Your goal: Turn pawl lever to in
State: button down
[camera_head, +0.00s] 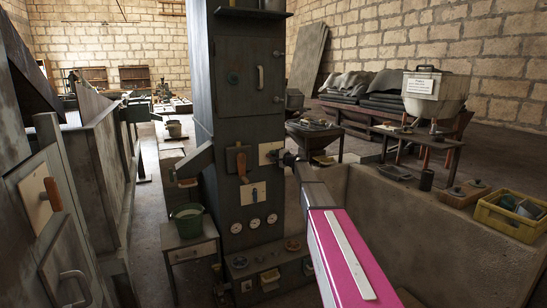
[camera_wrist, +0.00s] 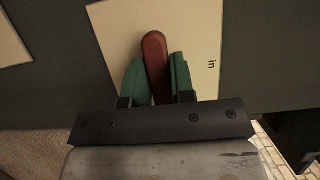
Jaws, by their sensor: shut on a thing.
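The pawl lever (camera_wrist: 154,52) is a red-brown handle over a cream plate (camera_wrist: 200,30) in the wrist view. The word "in" is printed sideways on the plate, to the right of the lever and apart from it. My gripper (camera_wrist: 155,72) has its two green fingers on either side of the handle, shut on it. In the head view my gripper (camera_head: 282,157) is at the cream plate (camera_head: 265,150) on the right of the tall dark cabinet's front (camera_head: 240,110). The lever is hidden there behind my gripper.
Another lever (camera_head: 241,163) and a small switch plate (camera_head: 252,193) are close by, left and below. Round gauges (camera_head: 254,224) sit lower on the cabinet. A green bucket (camera_head: 188,220) stands left. A concrete trough wall (camera_head: 430,235) is at the right.

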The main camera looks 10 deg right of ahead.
jog(key=n+g+h, duration=0.1)
jog(key=n, duration=0.3)
jog(key=shift+h, duration=0.3)
jog(key=n+h, duration=0.2)
jog(key=n, duration=0.1)
jog(key=shift+f, duration=0.15)
jog(key=n+h, duration=0.2)
jog(key=n, duration=0.1)
jog(key=shift+d+n, duration=0.15)
jog(key=shift+n, duration=0.15)
jog(key=shift+n+h, duration=1)
jog(key=shift+n, duration=0.3)
jog(key=c, duration=1)
grip_release()
